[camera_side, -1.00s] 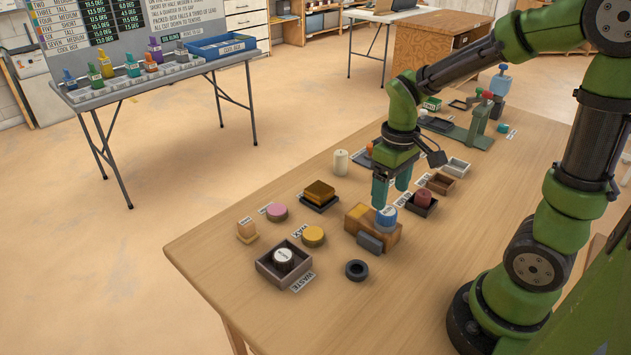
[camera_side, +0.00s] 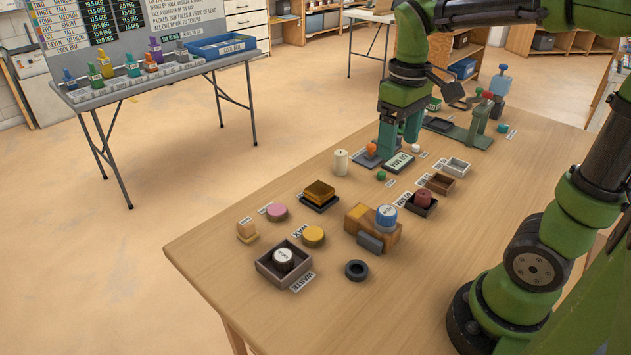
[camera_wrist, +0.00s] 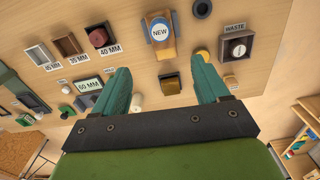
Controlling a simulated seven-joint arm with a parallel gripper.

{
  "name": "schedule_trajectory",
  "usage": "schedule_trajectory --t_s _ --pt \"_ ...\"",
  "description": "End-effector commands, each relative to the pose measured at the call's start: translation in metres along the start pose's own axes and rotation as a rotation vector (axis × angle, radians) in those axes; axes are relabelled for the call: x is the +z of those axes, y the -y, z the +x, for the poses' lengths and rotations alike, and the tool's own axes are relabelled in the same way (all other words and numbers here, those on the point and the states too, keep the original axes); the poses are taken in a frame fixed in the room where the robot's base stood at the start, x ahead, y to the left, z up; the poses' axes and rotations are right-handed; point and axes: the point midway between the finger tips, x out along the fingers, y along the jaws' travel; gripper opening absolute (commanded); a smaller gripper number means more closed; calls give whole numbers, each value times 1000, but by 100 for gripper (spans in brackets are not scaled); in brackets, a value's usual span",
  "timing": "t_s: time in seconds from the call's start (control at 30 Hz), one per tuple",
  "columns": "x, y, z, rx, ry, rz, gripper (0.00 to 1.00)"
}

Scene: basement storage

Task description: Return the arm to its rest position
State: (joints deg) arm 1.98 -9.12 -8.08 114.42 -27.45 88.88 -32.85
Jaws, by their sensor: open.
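My gripper (camera_side: 400,143) is open and empty, its green fingers pointing down above the far part of the wooden table. In the side view it hangs behind the wooden block (camera_side: 373,230) that bears a blue-rimmed round piece (camera_side: 386,215). The wrist view shows my gripper's two fingers (camera_wrist: 165,88) spread wide with nothing between them. The block also shows beyond the fingertips in the wrist view (camera_wrist: 162,48), with its "NEW" label facing up.
A waste tray (camera_side: 262,273) holds a round piece. A dark ring (camera_side: 356,270), yellow disc (camera_side: 313,236), pink disc (camera_side: 277,212) and white candle (camera_side: 341,162) stand nearby. Small trays (camera_side: 456,167) line the right. A green stand (camera_side: 478,130) is at the back.

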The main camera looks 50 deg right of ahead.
Motion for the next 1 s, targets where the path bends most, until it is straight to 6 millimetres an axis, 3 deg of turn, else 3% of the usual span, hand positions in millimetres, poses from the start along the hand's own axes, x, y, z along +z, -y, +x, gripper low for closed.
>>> schedule_trajectory --t_s 0.47,0.8,1.0 --pt "-6 3 8 -7 -46 67 74" --pt "25 66 7 -221 -432 287 74" --pt "45 84 2 -296 -559 307 74"
